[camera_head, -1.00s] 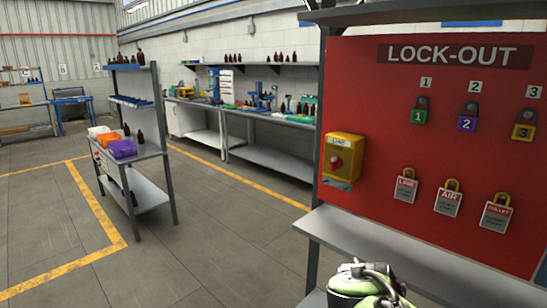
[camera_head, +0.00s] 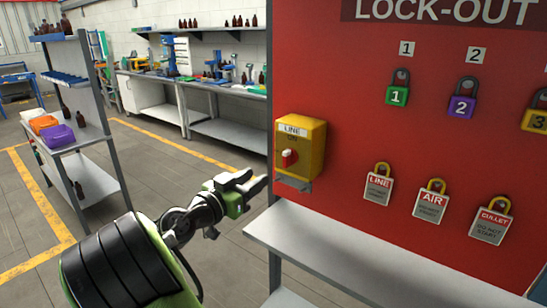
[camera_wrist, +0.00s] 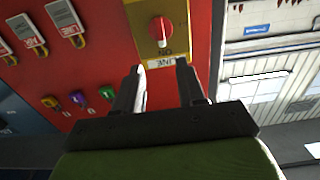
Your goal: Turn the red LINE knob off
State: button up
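The red LINE knob (camera_head: 289,158) is on the front of a yellow box (camera_head: 312,150) mounted on the left of the red board. The word ON shows above it, under the LINE label. In the wrist view the knob (camera_wrist: 160,31) appears upside down, its grip roughly in line with ON. My gripper (camera_head: 256,183) is left of and a little below the box in the head view, apart from it. In the wrist view my gripper (camera_wrist: 161,68) has its two fingers spread with nothing between them, and the knob lies beyond the tips.
The red LOCK-OUT board (camera_head: 430,140) holds a green padlock (camera_head: 397,95), a purple padlock (camera_head: 462,105) and several tags, including the LINE tag (camera_head: 378,187). A grey shelf (camera_head: 330,250) juts out below the board. A shelf cart (camera_head: 90,180) stands at left.

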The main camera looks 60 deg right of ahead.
aim_at(284, 159)
jog(key=d, duration=0.4)
jog(key=s+d+p, duration=0.1)
jog(key=d, duration=0.8)
jog(key=shift+s+f+p, duration=0.1)
jog(key=shift+s+p, duration=0.3)
jog(key=shift+a, duration=0.1)
grip_shut()
